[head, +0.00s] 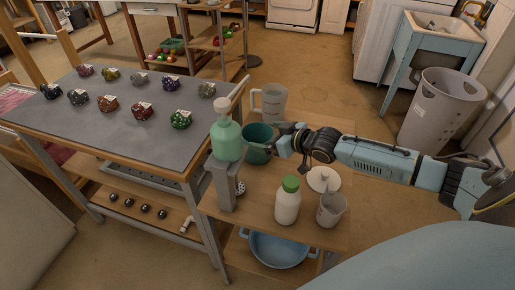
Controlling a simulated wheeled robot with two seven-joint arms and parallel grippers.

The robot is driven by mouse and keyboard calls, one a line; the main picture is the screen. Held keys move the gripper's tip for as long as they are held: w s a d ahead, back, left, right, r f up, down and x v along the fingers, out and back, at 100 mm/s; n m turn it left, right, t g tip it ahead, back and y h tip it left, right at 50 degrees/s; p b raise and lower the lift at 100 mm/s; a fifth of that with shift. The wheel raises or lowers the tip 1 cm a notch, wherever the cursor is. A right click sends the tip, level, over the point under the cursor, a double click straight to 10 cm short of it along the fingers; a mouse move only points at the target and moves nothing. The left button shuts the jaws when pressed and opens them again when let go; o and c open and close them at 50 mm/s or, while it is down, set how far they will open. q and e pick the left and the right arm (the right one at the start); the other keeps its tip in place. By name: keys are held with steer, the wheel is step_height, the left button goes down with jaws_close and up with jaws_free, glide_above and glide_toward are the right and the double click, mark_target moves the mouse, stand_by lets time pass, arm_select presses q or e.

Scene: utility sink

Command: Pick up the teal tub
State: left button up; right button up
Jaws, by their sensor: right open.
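The teal tub (256,151) stands on the wooden top (261,212) of a small shelf unit at the right end of the grey table. It is a dark green-blue open container, partly hidden by a mint pump bottle in front of it on the left. My right arm comes in from the right, and its gripper (283,144) is open at the tub's right side, close to its rim. I cannot tell whether the fingers touch the tub. My left gripper is not in view.
The mint pump bottle (226,137) stands on a grey stand (224,187). A clear jug (271,102) is behind the tub.

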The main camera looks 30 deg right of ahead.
mark_target(246, 131)
steer(key=b+x, duration=0.1)
steer(key=x, duration=0.3)
steer(key=shift+d, duration=0.15)
steer(key=shift+w+a+f, duration=0.2)
steer(key=shift+w, duration=0.25)
steer(key=c, duration=1)
steer(key=shift+c, duration=0.7)
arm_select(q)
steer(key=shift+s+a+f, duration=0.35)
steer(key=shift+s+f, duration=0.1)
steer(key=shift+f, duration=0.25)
arm_select(e)
steer(key=shift+r, duration=0.1)
